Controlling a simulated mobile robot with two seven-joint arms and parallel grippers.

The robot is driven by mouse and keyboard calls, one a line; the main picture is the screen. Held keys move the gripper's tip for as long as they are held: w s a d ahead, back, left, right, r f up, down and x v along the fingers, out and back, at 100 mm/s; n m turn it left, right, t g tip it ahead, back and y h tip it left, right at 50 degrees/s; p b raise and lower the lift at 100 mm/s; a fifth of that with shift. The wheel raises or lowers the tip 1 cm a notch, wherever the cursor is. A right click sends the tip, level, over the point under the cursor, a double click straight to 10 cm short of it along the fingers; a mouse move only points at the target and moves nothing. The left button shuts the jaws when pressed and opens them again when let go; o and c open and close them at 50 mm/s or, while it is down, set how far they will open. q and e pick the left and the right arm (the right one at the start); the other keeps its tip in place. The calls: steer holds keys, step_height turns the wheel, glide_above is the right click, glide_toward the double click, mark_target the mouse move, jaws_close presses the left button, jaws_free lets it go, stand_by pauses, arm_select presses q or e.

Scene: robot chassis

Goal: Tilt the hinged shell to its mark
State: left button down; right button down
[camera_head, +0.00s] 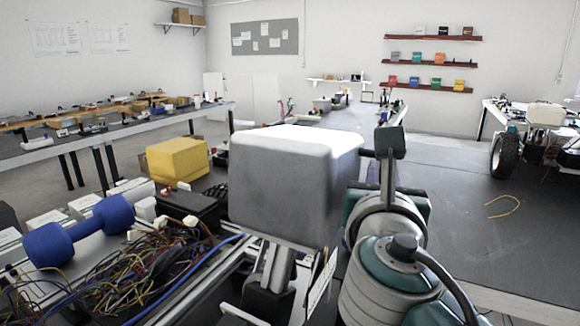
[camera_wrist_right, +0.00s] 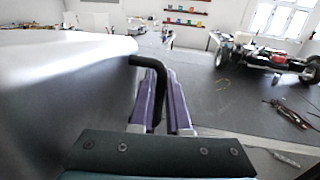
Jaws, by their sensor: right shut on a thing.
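The pale grey-white shell (camera_head: 285,190) stands in the middle of the head view, its top face close to level. In the right wrist view the shell (camera_wrist_right: 60,85) fills the left side. A black bent handle (camera_wrist_right: 145,60) reaches out from its edge. My right gripper (camera_wrist_right: 159,88) is shut on this handle, with its purple fingers on either side of the bar. In the head view my right gripper (camera_head: 388,165) is at the shell's right side, its fingertips partly hidden. The hinge is hidden, and I cannot make out a mark. My left gripper is not in view.
A blue dumbbell (camera_head: 78,230), a wire tangle (camera_head: 150,270) and a yellow box (camera_head: 178,160) lie left of the shell. A wheeled chassis (camera_wrist_right: 262,55) stands far right in the wrist view. The dark tabletop (camera_head: 460,230) right of my arm is mostly clear.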

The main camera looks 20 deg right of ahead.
stand_by(0.3)
steer(key=shift+s+a+f+t+h+b, duration=0.1)
steer(key=shift+s+a+t+h+b, duration=0.2)
steer(key=shift+b, duration=0.8)
steer(key=shift+s+a+b, duration=0.1)
steer(key=shift+b, duration=0.25)
steer(key=shift+a+r+t, duration=0.1)
steer(key=shift+r+t, duration=0.2)
steer(key=shift+r, duration=0.25)
steer(key=c, duration=1.2)
jaws_free()
steer(key=shift+o, duration=0.2)
steer(key=shift+s, duration=0.15)
